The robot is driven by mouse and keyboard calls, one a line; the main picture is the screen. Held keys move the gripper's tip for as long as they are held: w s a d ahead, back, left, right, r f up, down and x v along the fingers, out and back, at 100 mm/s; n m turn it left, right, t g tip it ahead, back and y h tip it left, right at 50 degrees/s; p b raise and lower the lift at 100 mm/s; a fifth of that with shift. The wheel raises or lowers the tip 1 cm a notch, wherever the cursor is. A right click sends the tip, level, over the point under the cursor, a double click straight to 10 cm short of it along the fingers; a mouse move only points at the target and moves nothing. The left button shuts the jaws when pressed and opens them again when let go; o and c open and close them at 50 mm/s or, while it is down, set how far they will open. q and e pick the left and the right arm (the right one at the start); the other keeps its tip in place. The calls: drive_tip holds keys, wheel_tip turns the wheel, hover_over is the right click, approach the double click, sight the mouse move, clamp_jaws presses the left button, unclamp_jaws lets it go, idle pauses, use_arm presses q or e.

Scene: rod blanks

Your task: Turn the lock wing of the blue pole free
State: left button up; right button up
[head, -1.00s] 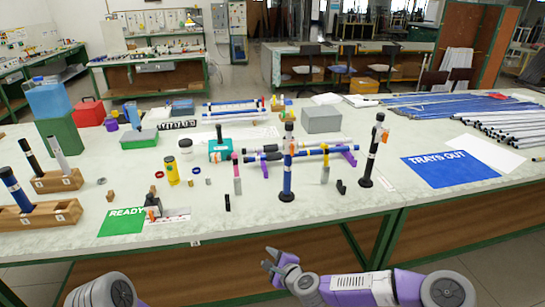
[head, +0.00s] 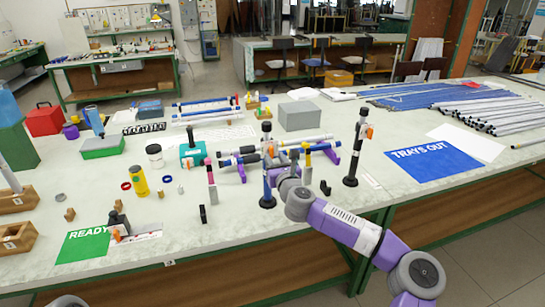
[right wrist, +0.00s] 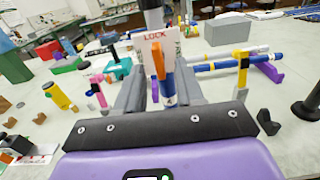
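The blue pole (head: 268,188) stands upright on a round black base on the table, with a black top. In the right wrist view the pole (right wrist: 167,86) rises straight ahead. Its orange lock wing (right wrist: 158,60) points upright in front of a white card marked LOCK (right wrist: 143,41). My right gripper (head: 277,161) is at the pole's upper part, on its near right side. In the right wrist view its two grey fingers (right wrist: 160,88) are apart, on either side of the pole and wing. I cannot tell whether they touch.
A second, dark pole (head: 354,160) with an orange wing stands to the right. Pink-topped (head: 211,180) and yellow-topped (head: 307,162) posts stand close on either side. Blue and white rods lie on purple supports (head: 331,160) behind.

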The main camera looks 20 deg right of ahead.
sight(271, 152)
drive_tip(key=shift+w, duration=1.25)
clamp_jaws()
